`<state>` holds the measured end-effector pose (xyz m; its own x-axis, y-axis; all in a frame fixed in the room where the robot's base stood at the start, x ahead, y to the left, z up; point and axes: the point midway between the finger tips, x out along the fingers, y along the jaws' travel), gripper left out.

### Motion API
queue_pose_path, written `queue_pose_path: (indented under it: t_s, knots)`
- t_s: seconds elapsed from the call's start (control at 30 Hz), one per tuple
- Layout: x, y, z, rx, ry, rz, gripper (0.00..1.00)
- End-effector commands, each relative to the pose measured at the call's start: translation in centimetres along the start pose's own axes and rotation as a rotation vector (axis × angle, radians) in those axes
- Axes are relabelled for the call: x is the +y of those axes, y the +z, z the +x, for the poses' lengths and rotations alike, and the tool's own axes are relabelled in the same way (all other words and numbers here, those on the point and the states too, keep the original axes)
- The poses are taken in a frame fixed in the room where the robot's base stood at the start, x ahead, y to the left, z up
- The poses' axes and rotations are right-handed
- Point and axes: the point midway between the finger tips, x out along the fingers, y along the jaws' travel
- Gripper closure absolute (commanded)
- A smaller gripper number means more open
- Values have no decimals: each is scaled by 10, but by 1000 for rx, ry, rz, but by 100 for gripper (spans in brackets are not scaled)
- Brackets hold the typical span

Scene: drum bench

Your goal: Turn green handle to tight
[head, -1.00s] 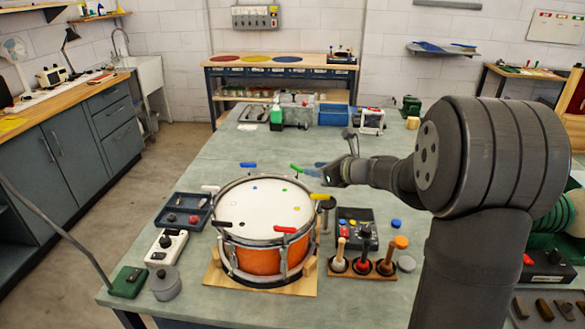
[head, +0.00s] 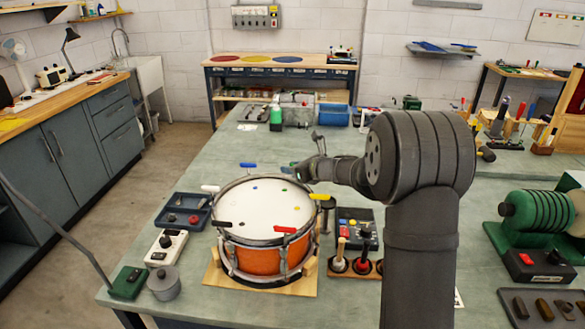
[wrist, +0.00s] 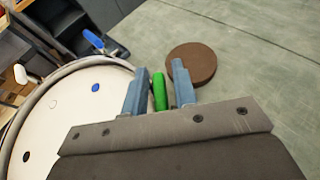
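The drum (head: 264,255) has an orange shell and a white head with coloured dots, and stands on a wooden base. Several coloured handles sit around its rim, including blue (head: 248,165), yellow (head: 319,197) and red (head: 286,230). In the wrist view the green handle (wrist: 159,95) shows between the two blue-grey fingers of my gripper (wrist: 160,76). Narrow gaps seem to show on both sides of it, so the fingers are open. In the head view my gripper (head: 289,169) is at the drum's far right rim and hides the green handle.
A brown disc (wrist: 192,63) lies just beyond the right finger in the wrist view. A control box (head: 355,222) and a stand with knobbed tools (head: 352,266) are right of the drum. A blue tray (head: 183,211) is at its left. The bench behind the drum is mostly clear.

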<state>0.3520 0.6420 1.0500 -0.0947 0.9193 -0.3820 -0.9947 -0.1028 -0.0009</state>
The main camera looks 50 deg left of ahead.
Motion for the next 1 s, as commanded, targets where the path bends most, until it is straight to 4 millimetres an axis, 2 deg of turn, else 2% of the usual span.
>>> queue_pose_path:
  t_s: [0.03, 0.1, 0.13, 0.37, 0.7, 1.0]
  knots:
    - [0, 0, 0, 0, 0, 0, 85]
    - [0, 0, 0, 0, 0, 0, 99]
    - [0, 0, 0, 0, 0, 0, 100]
    - [0, 1, 0, -2, -23, 10, 100]
    - [-3, 2, 0, -5, -228, 94, 100]
    - [-7, 3, -1, -9, -342, 139, 100]
